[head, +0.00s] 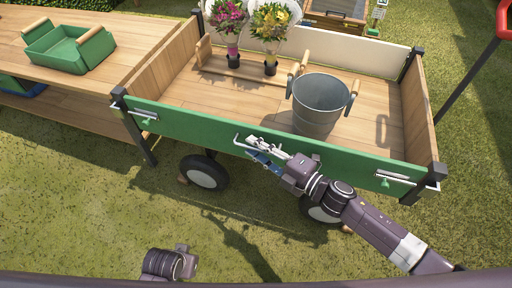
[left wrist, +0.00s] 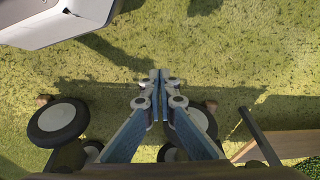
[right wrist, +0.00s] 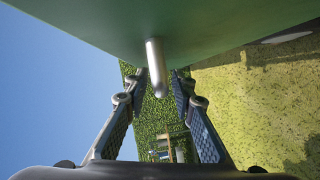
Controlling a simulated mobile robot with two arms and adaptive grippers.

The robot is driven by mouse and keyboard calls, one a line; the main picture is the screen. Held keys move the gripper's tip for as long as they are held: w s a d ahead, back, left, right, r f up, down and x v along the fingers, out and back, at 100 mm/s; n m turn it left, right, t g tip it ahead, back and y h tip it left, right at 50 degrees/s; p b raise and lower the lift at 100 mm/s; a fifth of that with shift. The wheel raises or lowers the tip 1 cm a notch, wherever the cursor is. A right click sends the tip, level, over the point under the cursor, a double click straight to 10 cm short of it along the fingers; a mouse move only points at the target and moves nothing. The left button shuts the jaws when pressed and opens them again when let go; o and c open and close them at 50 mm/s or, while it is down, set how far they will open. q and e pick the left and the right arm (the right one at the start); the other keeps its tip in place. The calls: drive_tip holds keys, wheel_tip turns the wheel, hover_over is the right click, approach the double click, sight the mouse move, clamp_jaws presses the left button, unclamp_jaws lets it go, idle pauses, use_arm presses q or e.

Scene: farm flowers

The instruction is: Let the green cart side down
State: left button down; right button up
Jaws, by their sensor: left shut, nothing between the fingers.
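The green cart side (head: 210,126) stands upright along the near edge of the cart. A metal bar handle (head: 238,146) sticks out from its outer face. My right gripper (head: 252,148) is at this handle. In the right wrist view, the handle's rounded end (right wrist: 157,75) lies between the spread fingers, with gaps on both sides, under the green panel (right wrist: 200,25).
A metal bucket (head: 320,103) and two flower bouquets (head: 268,22) stand on the cart bed. A wooden table (head: 115,65) with a green tray (head: 68,48) is at the left. The grass before the cart is open; wheels (head: 204,173) are below the panel.

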clamp_jaws()
drive_tip(key=shift+f, duration=0.1)
